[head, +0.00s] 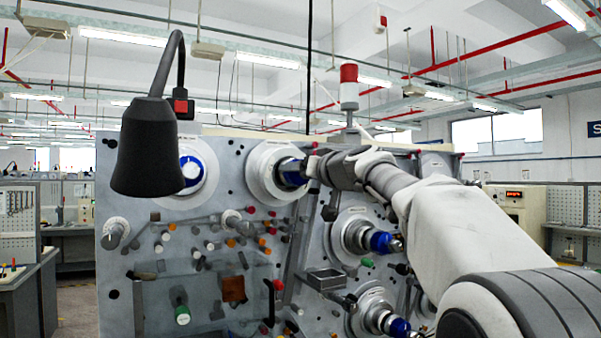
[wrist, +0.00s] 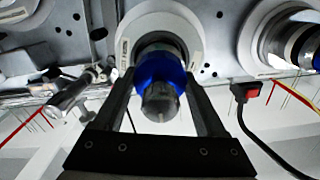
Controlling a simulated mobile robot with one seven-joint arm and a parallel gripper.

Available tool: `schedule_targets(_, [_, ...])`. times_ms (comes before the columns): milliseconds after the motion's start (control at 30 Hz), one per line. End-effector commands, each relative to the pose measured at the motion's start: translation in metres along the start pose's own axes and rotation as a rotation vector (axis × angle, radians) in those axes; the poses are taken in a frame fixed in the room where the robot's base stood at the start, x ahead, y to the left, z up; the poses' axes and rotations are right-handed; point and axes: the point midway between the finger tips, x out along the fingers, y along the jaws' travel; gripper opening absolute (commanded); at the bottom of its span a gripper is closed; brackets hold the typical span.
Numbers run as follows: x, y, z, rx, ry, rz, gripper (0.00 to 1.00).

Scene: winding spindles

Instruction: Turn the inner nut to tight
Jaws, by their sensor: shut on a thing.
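The blue nut (head: 291,173) sits on the upper middle spindle of the grey machine panel, in front of a white flange (head: 262,170). In the wrist view the blue nut (wrist: 160,68) is between the two dark fingers of my gripper (wrist: 160,80), one on each side. My gripper (head: 304,170) is shut on it. A dark rounded spindle end (wrist: 160,104) sticks out of the nut toward the wrist camera. In the head view my gripper and arm hide part of the nut and the spindle end.
Another spindle with a blue part (head: 191,171) is at upper left, and spindles with blue nuts (head: 381,242) (head: 399,327) stand below my arm. A black lamp (head: 150,145) hangs in front of the panel at left. Several coloured knobs and a small metal tray (head: 326,279) project from the panel.

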Motion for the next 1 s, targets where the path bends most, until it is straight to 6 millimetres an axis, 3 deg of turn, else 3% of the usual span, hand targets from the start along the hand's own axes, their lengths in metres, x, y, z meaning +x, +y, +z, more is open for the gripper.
schedule_targets(367, [-0.0003, 0.0007, 0.0000, 0.112, 0.000, 0.000, 0.17])
schedule_targets(1000, [-0.0003, 0.0018, -0.0004, 0.687, 0.001, 0.001, 0.17])
